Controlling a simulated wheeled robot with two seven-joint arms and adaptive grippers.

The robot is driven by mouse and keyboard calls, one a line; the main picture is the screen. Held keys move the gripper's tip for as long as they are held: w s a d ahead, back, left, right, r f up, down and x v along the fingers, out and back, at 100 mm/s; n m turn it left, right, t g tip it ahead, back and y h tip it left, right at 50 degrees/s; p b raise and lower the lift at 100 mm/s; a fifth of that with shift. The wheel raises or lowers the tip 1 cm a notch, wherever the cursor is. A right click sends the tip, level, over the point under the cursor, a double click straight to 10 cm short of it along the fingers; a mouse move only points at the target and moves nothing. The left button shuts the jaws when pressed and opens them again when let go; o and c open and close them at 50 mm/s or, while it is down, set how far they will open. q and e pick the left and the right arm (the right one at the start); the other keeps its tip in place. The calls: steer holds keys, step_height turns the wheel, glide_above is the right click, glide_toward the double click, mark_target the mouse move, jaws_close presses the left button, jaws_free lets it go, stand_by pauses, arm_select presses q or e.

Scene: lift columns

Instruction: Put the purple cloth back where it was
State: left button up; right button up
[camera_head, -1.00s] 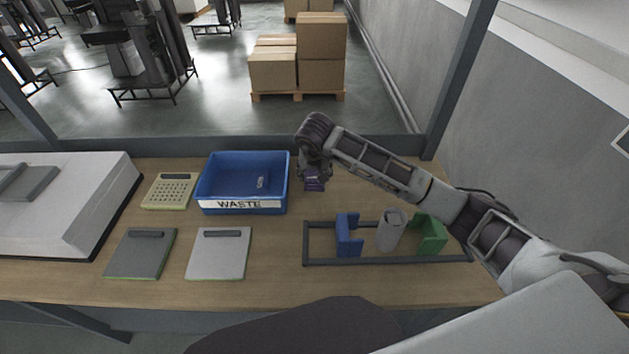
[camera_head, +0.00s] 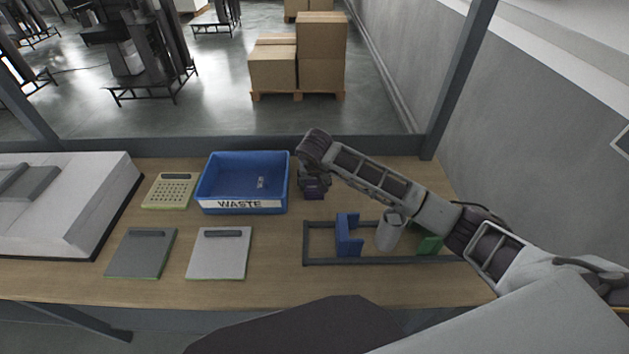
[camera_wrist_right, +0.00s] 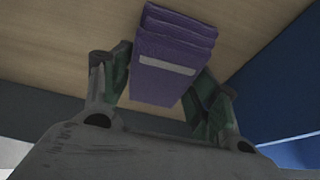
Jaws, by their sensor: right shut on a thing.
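The purple cloth (camera_wrist_right: 170,62) is a folded stack with a pale stripe, between the fingers of my right gripper (camera_wrist_right: 165,85) in the right wrist view. The gripper is shut on it. In the head view the cloth (camera_head: 314,190) shows as a small purple patch under my right gripper (camera_head: 315,182), just right of the blue waste bin. The gripper hides most of it, and I cannot tell whether it touches the table. My left gripper is not in view.
The blue bin (camera_head: 243,206) labelled WASTE stands left of the cloth with a small item inside. A dark frame (camera_head: 380,260) at the front right holds a blue holder (camera_head: 345,238), a grey cup (camera_head: 388,234) and a green holder (camera_head: 428,245). Grey pads (camera_head: 142,255) lie front left.

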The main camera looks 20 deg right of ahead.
steer(key=shift+f, duration=0.2)
stand_by(0.3)
steer(key=o, duration=0.9)
steer(key=shift+r, duration=0.1)
steer(key=shift+s+r, duration=0.1)
steer(key=shift+r, duration=0.4)
steer(key=v, duration=1.1)
steer(key=shift+s+b, duration=0.15)
steer(key=shift+b, duration=0.25)
steer(key=shift+a, duration=0.1)
